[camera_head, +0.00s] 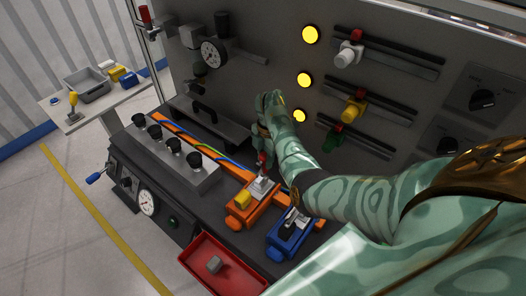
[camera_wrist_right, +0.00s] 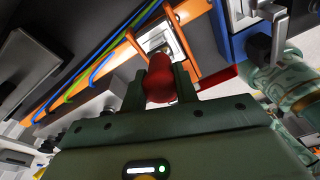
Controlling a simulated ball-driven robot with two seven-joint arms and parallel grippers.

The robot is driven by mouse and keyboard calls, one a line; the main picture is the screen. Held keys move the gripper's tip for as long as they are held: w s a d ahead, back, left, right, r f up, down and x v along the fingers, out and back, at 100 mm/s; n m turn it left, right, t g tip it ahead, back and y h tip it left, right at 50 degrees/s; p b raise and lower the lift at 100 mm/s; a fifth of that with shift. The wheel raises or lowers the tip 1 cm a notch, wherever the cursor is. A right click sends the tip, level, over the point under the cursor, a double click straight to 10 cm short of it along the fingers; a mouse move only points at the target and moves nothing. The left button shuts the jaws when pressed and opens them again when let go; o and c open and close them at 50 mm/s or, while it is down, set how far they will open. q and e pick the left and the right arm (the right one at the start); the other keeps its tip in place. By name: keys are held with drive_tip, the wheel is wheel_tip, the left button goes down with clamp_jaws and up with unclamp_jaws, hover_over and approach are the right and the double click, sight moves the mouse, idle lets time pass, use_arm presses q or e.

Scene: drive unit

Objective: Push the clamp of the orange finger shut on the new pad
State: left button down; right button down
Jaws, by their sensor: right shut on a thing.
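The orange finger (camera_head: 237,222) lies on the dark bench with a metal clamp (camera_head: 261,187) on top and a yellow block (camera_head: 243,199) at its front. I cannot tell for certain which piece is the new pad. The clamp lever stands up and ends in a red knob (camera_head: 262,158). My right gripper (camera_head: 262,146) is above and behind the clamp, shut on the red knob. In the right wrist view the red knob (camera_wrist_right: 160,80) sits between its two fingers, with the metal clamp (camera_wrist_right: 158,42) and orange finger (camera_wrist_right: 190,12) beyond. My left gripper is not in view.
A blue finger (camera_head: 278,254) with a black-handled clamp stands to the right. A red tray (camera_head: 204,254) holding a grey block (camera_head: 214,264) is in front. Several black knobs on a grey box (camera_head: 172,158) are left. The upright panel (camera_head: 272,82) stands behind.

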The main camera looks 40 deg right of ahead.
drive_tip(key=d+y+b, duration=0.1)
drive_tip(key=d+f+y+b, duration=0.1)
drive_tip(key=b, duration=0.1)
drive_tip(key=d+g+y+b, duration=0.1)
drive_tip(key=y+b, duration=0.1)
drive_tip(key=shift+w+f, duration=0.15)
drive_tip(key=shift+w, duration=0.25)
drive_tip(key=c, duration=1.1)
unclamp_jaws()
drive_tip(key=shift+d, duration=0.1)
